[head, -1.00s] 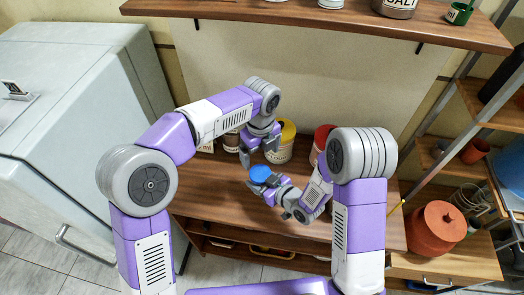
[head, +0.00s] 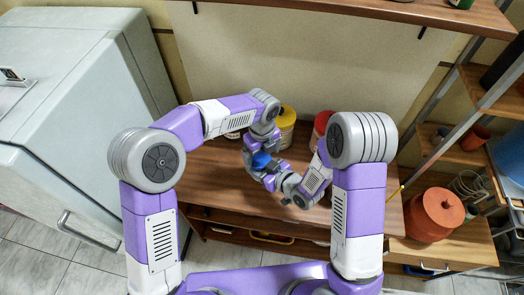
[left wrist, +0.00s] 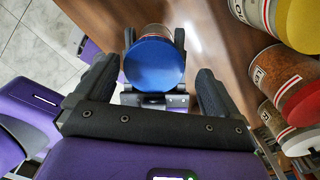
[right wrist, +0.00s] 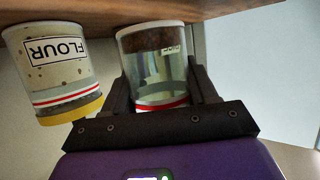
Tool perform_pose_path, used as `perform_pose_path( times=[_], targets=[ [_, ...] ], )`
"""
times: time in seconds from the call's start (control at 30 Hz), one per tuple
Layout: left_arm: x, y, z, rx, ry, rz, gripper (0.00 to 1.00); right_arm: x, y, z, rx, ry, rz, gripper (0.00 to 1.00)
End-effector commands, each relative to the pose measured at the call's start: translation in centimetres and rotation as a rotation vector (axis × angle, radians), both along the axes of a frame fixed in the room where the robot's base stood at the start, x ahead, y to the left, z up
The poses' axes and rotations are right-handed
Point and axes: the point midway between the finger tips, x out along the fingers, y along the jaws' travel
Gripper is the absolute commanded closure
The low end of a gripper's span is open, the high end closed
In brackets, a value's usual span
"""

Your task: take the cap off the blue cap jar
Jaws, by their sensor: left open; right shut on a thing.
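The blue cap jar is upright with its blue cap (head: 261,160) facing up, in the middle of the head view. The cap (left wrist: 154,64) shows whole in the left wrist view, on the jar. My right gripper (right wrist: 162,92) is shut on the jar body (right wrist: 155,60), which is clear with dark contents and a red stripe. My left gripper (left wrist: 153,90) is open, pointing down over the cap, one finger on either side with gaps between. In the head view it stands just above the cap and partly hides it.
A yellow-capped flour jar (head: 286,125) and a red-capped jar (head: 322,123) stand behind on the wooden table (head: 215,165). The flour jar (right wrist: 60,70) is close beside the held jar in the right wrist view. A grey cabinet (head: 70,110) stands left.

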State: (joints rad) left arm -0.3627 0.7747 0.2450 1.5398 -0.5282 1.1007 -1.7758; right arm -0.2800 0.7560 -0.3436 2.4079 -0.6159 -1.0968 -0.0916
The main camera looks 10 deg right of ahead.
Motion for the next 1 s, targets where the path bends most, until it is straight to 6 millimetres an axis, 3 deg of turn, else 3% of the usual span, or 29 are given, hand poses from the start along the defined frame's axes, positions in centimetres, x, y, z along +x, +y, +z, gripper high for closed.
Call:
perform_pose_path(
  times=[0.03,0.4,0.67,1.0],
  targets=[
    [0.0,0.01,0.01,0.0,0.0,0.0,0.08,0.02,0.0,0.04,0.001,-0.001,0.0,1.0],
    [0.03,-0.19,0.1,-0.005,-0.003,-0.001,0.63,-0.11,0.26,0.06,0.001,-0.002,0.008,1.0],
    [0.03,-0.37,0.19,-0.009,-0.005,0.022,0.64,-0.23,0.5,0.09,0.002,-0.002,0.015,1.0],
    [0.11,-0.42,0.31,-0.012,-0.005,0.492,0.64,-0.3,0.59,0.06,0.002,-0.001,0.018,1.0]
  ],
)
